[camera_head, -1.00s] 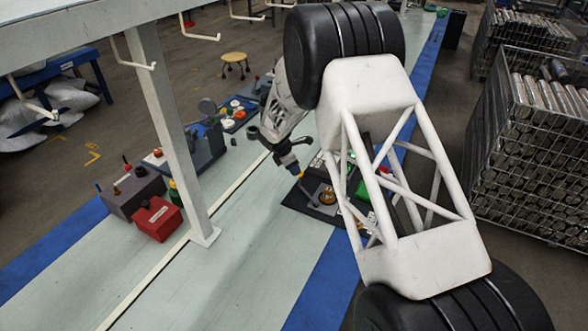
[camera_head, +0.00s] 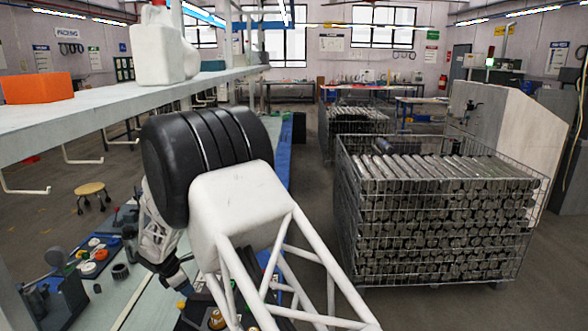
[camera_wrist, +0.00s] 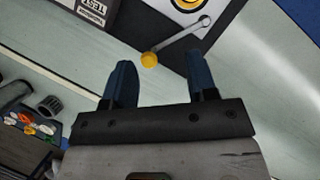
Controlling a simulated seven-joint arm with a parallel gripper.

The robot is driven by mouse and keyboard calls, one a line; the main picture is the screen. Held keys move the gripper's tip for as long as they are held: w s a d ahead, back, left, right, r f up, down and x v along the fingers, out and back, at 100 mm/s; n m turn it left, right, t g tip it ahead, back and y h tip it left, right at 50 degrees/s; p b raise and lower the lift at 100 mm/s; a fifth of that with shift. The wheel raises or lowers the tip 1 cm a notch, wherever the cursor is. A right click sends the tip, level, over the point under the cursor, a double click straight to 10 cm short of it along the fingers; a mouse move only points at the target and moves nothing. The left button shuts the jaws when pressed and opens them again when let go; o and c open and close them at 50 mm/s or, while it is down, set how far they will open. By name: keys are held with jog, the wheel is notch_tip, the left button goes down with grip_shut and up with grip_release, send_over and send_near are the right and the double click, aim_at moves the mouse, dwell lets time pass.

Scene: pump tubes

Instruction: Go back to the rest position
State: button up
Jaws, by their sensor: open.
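My gripper (camera_wrist: 162,68) is open in the wrist view. Its two dark blue fingers stand apart with nothing between them. I cannot tell the exact gap between fingers and knob. In the head view my arm reaches down over the bench at the lower left. The gripper end (camera_head: 180,287) is small there and partly cut off by my own arm link.
The pale bench (camera_head: 115,308) carries parts and trays at the lower left. A shelf (camera_head: 110,105) with an orange box (camera_head: 38,88) and a white jug (camera_head: 157,45) stands above it. A wire cage of metal cylinders (camera_head: 435,210) is at right. Floor shows between bench and cage.

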jog(key=s+d+r+m, duration=0.3)
jog(key=d+r+m, duration=0.4)
jog(key=d+r, duration=1.15)
jog(key=s+d+r+m+g+y, duration=0.1)
jog(key=s+d+r+m, duration=0.3)
jog(key=d, duration=0.5)
jog(key=s+d+r+m, duration=0.2)
jog(key=s+d+r, duration=0.35)
jog(key=d, duration=0.35)
jog(key=s+d+r+m, duration=0.1)
jog(key=s+d+m, duration=0.3)
jog(key=s, duration=0.6)
jog(key=s+d+m+y, duration=0.1)
jog(key=s+d+m, duration=0.3)
jog(key=s+d, duration=0.5)
jog(key=s+d+r+m, duration=0.1)
jog(key=s+d+m, duration=0.4)
jog(key=s, duration=0.8)
jog(key=shift+s+d+r+y, duration=0.25)
jog(key=shift+d+r+y, duration=0.15)
jog(key=shift+d, duration=0.25)
